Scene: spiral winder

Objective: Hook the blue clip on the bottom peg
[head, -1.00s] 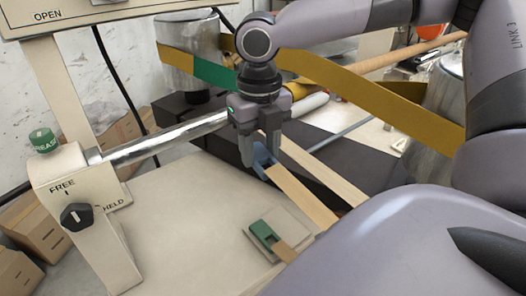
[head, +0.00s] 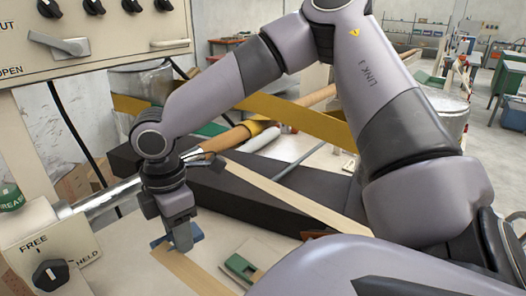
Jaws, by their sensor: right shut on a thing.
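My right gripper (head: 183,240) is shut on the blue clip (head: 161,242), whose blue edges show on both sides of the fingers. A tan strip (head: 203,275) runs from the clip to the lower right. The clip is below and in front of the shiny metal bar (head: 103,200), apart from it in the picture. I cannot make out the bottom peg. My left gripper is not in view.
A green clip (head: 240,268) lies on a pale surface right of my gripper. A second tan strip (head: 295,195) crosses a dark block (head: 235,200) behind. The cream knob post (head: 45,240) stands close on the left, under the control panel (head: 100,50).

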